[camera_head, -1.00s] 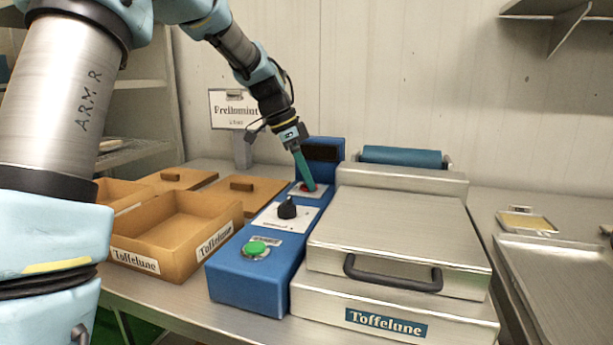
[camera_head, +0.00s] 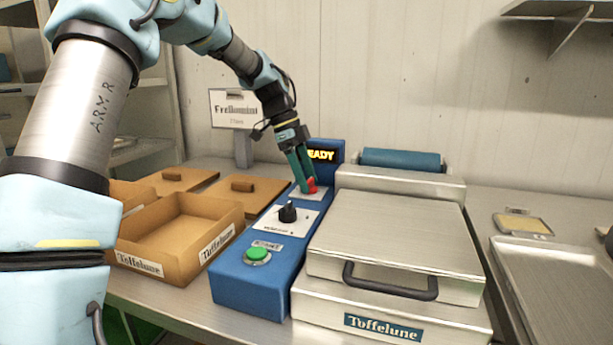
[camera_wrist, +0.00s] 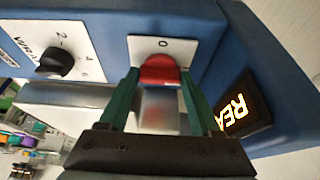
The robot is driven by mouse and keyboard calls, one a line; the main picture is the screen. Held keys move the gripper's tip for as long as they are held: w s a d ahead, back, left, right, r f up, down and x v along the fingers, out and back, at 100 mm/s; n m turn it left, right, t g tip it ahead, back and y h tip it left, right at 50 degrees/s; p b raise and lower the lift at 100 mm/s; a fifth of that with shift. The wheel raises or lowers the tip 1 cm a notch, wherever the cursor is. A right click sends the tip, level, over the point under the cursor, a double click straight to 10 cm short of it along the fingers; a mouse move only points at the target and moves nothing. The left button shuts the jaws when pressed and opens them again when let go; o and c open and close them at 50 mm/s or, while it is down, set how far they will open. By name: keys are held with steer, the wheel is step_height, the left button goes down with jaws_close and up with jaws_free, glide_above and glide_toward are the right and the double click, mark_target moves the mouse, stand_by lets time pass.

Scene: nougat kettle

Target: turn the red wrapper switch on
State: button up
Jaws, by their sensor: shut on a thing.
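The red switch (camera_head: 311,185) sits on a white plate at the far end of the blue control box (camera_head: 240,285). In the wrist view the red switch (camera_wrist: 159,70) lies between my two green fingers, below a "0" mark. My gripper (camera_head: 305,181) is shut on the red switch; it also shows in the wrist view (camera_wrist: 160,85). The display (camera_head: 322,155) behind the switch is lit with yellow letters, partly hidden by my fingers, ending in "EADY".
A black knob (camera_head: 287,212) and a green button (camera_head: 257,254) are on the same box. The steel Toffelune machine (camera_head: 390,240) stands close on the right. Brown trays (camera_head: 165,250) lie to the left, and a sign (camera_head: 235,108) stands behind.

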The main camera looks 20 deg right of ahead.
steer(key=o, duration=1.4)
steer(key=v, duration=1)
steer(key=shift+r+b, duration=0.4)
